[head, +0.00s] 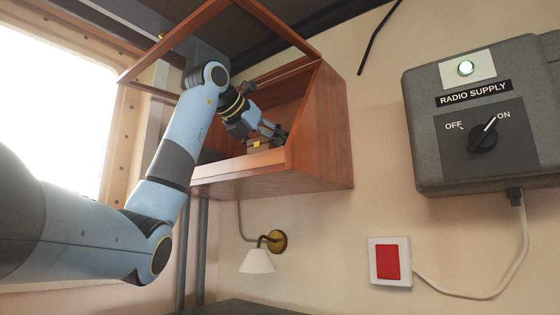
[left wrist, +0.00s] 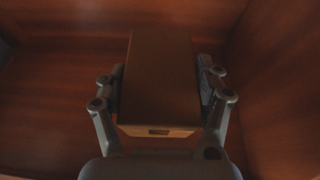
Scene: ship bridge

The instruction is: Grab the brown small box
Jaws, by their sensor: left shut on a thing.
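The brown small box (left wrist: 159,80) is in the middle of the left wrist view, between the two fingers of my left gripper (left wrist: 162,90). The fingers touch its left and right sides, and the gripper is shut on it. In the head view my left gripper (head: 268,133) reaches into the open wooden cabinet (head: 320,130) on the wall. A small part of the box (head: 254,143) shows by the fingers there, mostly hidden. I cannot tell whether the box rests on the cabinet floor. My right gripper is not in view.
The cabinet's framed door (head: 215,12) is raised above the opening. Cabinet walls are close around the gripper. A wall lamp (head: 258,261) hangs below. A grey radio supply box (head: 485,115) and a red switch (head: 388,262) are on the wall at right.

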